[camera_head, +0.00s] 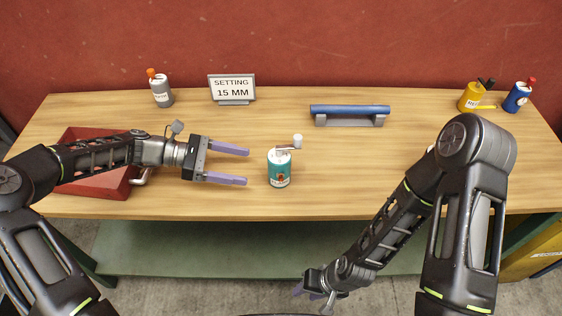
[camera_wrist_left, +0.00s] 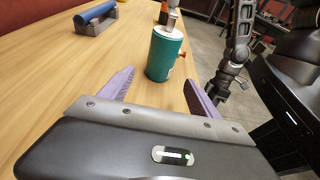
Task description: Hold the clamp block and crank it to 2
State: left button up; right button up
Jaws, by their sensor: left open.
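A teal cylindrical body (camera_head: 279,170) with a small crank arm and white knob (camera_head: 297,141) on top stands upright on the table. It is the only cranked thing I see; no separate clamp block is plain. My left gripper (camera_head: 246,166) is open and empty, its purple fingers pointing right at the teal body, just short of it. In the left wrist view the teal body (camera_wrist_left: 165,57) stands ahead between the open fingers (camera_wrist_left: 160,82), with an orange part on its side. My right gripper (camera_head: 308,292) hangs low in front of the table, and its jaws are unclear.
A sign (camera_head: 232,87) reads "SETTING 15 MM". A blue bar on a grey stand (camera_head: 349,115) lies behind, right. A red tray (camera_head: 100,187) is under my left arm. A grey bottle (camera_head: 160,93) and yellow and blue cans (camera_head: 518,97) stand at the back. The table's middle right is clear.

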aim_at(275, 172)
pick_arm(q)
jog(key=shift+d+f, duration=0.25)
jog(key=shift+d, duration=0.3)
jog(key=shift+b+x, duration=1.35)
jog(key=shift+x, duration=2.95)
jog(key=shift+c, duration=0.2)
jog(key=c, duration=0.9)
